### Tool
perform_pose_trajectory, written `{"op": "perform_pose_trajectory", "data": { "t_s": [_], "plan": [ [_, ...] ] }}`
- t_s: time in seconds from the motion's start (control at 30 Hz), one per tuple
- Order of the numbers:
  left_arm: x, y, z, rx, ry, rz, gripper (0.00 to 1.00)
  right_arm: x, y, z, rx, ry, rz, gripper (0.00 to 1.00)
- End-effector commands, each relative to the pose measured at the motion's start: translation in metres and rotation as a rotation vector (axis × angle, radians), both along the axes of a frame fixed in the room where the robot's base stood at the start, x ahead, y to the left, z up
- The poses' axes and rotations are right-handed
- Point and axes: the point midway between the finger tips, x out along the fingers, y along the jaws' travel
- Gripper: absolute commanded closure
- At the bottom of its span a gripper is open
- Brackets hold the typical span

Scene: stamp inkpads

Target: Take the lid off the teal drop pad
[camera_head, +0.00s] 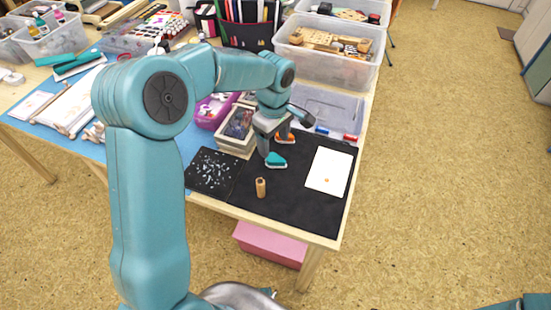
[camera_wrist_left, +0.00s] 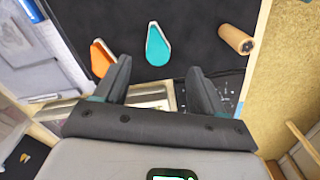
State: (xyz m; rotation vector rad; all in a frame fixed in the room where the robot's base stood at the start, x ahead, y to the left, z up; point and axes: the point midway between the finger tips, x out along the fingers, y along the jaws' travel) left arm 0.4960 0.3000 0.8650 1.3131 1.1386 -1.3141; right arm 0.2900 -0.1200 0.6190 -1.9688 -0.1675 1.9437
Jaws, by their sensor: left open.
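The teal drop pad (camera_head: 276,161) lies on the black mat, a teardrop shape with a pale rim. It also shows in the left wrist view (camera_wrist_left: 157,46), just beyond the fingertips. I cannot tell its lid from its base. My left gripper (camera_head: 264,148) is open and empty, pointing down over the mat beside the pad; its two dark fingers (camera_wrist_left: 159,68) are spread apart and do not appear to touch it. An orange drop pad (camera_wrist_left: 102,58) lies beside the teal one, partly hidden by the gripper in the head view. My right gripper is out of view.
A speckled black sheet (camera_head: 212,172) and a stack of framed boxes (camera_head: 237,130) are at the left. A clear tray (camera_head: 329,106) lies behind.

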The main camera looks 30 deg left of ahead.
Motion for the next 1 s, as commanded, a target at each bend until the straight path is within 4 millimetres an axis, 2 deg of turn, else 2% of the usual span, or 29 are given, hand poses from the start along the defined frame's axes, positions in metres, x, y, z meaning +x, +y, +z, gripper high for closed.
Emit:
{"op": "perform_pose_trajectory", "data": {
  "t_s": [0.27,0.5,0.77,0.8,0.97,1.0],
  "plan": [
    [0.001,-0.001,-0.027,-0.002,0.003,0.0,0.3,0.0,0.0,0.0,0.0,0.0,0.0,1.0],
    [0.004,-0.001,-0.062,-0.001,0.002,0.001,0.3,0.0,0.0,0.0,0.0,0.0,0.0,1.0],
    [0.004,-0.001,-0.067,0.0,-0.001,0.0,0.3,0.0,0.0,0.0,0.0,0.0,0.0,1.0],
    [0.004,-0.001,-0.067,0.0,-0.001,0.0,0.34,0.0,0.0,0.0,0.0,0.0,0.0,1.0],
    [0.004,-0.001,-0.067,0.0,-0.001,0.0,0.86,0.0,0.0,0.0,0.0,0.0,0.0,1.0],
    [0.004,-0.001,-0.067,0.0,-0.001,0.0,0.89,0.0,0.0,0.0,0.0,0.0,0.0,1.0]
  ]
}}
